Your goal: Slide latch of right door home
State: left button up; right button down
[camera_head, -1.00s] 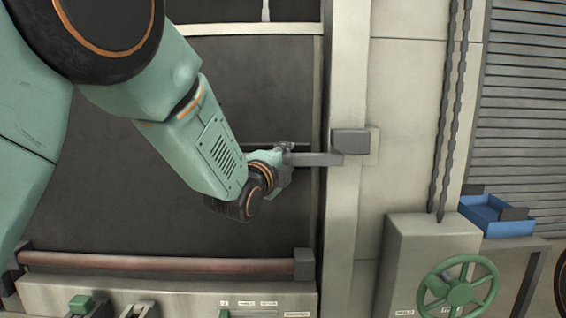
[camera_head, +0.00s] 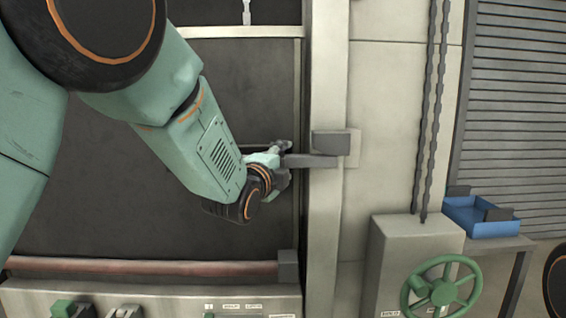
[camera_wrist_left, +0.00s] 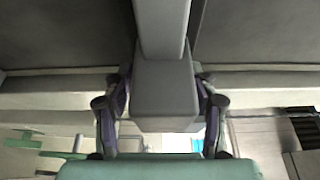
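The latch is a grey bar (camera_head: 312,161) lying level across the frame beside the right edge of a dark door (camera_head: 110,170). Its right end lies just under a grey block-shaped bracket (camera_head: 331,143) on the pale post. My left gripper (camera_head: 283,158) is at the bar's left end. In the left wrist view, the left gripper's two fingers (camera_wrist_left: 163,90) stand close on both sides of a grey block (camera_wrist_left: 165,100), with a narrower bar running up from it. The fingers look closed onto the block; their exact contact is partly hidden. My right gripper is not in view.
A pale post (camera_head: 325,220) stands right of the door. A box with a green handwheel (camera_head: 442,291) and a blue tray (camera_head: 482,218) on a table are at lower right. A reddish horizontal bar (camera_head: 150,267) runs below the door, above a control panel (camera_head: 240,300).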

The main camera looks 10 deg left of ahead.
pick_arm(q)
jog(key=shift+w+a+r, duration=0.1)
jog(key=shift+a, duration=0.15)
jog(key=shift+s+a, duration=0.1)
jog(key=shift+s, duration=0.2)
jog(key=s, duration=1.1)
jog(key=shift+s+a, duration=0.25)
jog(key=shift+a, duration=0.15)
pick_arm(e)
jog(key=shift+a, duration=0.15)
pick_arm(q)
jog(key=shift+a, duration=0.15)
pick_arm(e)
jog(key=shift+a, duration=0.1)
